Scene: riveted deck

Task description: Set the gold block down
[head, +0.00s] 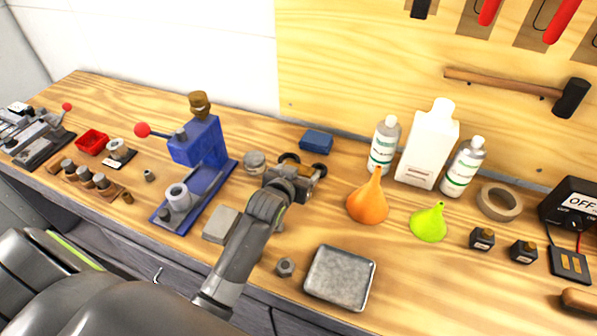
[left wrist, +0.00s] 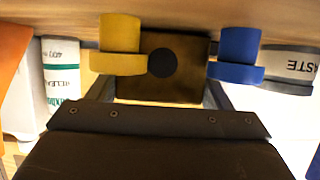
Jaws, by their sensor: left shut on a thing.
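The gold block shows in the left wrist view as a dark brownish-gold square face (left wrist: 185,82) with a black round spot in its middle. My left gripper (head: 299,172) is shut on it, one finger at each side. A yellow flanged piece (left wrist: 121,45) and a blue flanged piece (left wrist: 238,47) show at the block's two sides; I cannot tell whether they join it. In the head view my gripper largely hides the block. It is over the bench behind the metal tray (head: 340,277); any gap beneath it cannot be told. My right gripper is out of view.
An orange funnel (head: 368,204) stands close right of my gripper, with a green funnel (head: 429,224) beyond. Bottles (head: 384,146) stand behind. A blue press (head: 199,152) is left, a blue box (head: 316,141) behind, and a nut (head: 285,267) in front. Bare wood lies around the tray.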

